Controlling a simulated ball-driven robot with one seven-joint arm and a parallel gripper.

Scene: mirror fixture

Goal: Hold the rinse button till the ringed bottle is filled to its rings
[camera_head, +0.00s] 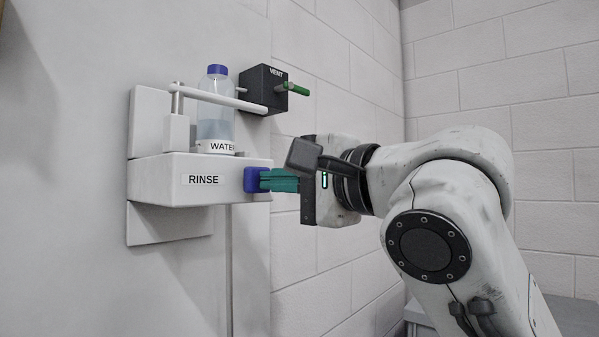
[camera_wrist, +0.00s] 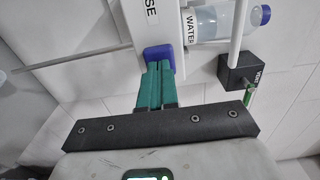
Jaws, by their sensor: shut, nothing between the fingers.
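The rinse button (camera_head: 251,179) is a blue block on the right end of the white box marked RINSE (camera_head: 160,180). My gripper (camera_head: 264,180) is shut and empty, its teal fingertips against the button. In the wrist view my fingertips (camera_wrist: 158,68) also meet the blue button (camera_wrist: 158,54). The bottle (camera_head: 215,108) is clear with a blue cap and stands upright on the box behind a white label marked WATER. Bluish liquid fills its lower part. I cannot make out rings on it.
A black box marked VENT (camera_head: 262,90) with a green handle (camera_head: 297,89) sticks out right of the bottle, above my gripper. A white bar (camera_head: 222,98) crosses in front of the bottle. Open space lies below my gripper.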

